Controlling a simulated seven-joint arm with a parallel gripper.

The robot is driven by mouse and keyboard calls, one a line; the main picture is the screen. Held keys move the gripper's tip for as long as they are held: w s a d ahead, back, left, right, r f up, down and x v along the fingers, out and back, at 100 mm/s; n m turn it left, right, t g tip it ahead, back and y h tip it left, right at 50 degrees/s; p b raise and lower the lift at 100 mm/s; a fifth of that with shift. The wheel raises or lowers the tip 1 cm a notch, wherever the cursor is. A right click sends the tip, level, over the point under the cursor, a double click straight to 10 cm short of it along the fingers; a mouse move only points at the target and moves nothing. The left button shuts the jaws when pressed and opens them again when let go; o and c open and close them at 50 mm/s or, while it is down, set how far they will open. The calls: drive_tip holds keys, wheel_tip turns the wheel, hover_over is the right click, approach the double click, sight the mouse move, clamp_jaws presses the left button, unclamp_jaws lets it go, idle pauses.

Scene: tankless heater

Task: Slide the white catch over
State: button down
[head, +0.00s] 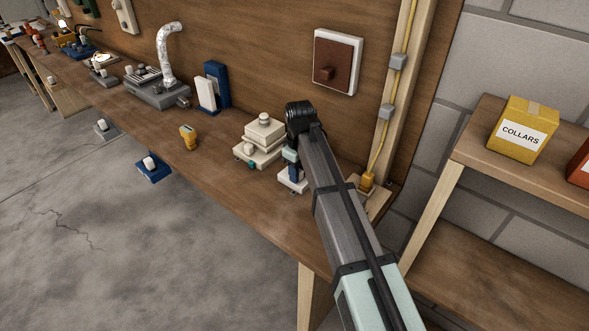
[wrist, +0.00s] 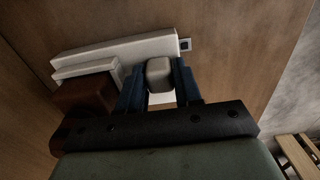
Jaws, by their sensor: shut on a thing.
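The white catch shows in the wrist view as a small off-white rounded block (wrist: 159,72) between the two dark blue fingers of my gripper (wrist: 160,80). My gripper is shut on it. A white surface shows just below the block, between the fingers. In the head view my gripper (head: 294,172) points down at the bench over a small white base (head: 289,185). My arm and fingers hide most of the catch there, and how far it has slid cannot be told.
A cream stepped unit (head: 266,131) stands just left of my gripper on the wooden bench (head: 232,169). A brown switch plate (head: 337,63) is on the wall behind. The bench front edge is close.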

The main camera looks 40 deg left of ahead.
drive_tip(key=shift+d, duration=0.25)
drive_tip(key=c, duration=0.8)
unclamp_jaws()
drive_tip(key=shift+c, duration=0.2)
wheel_tip(320, 180, up, 14)
drive_tip(key=shift+a+f, duration=0.1)
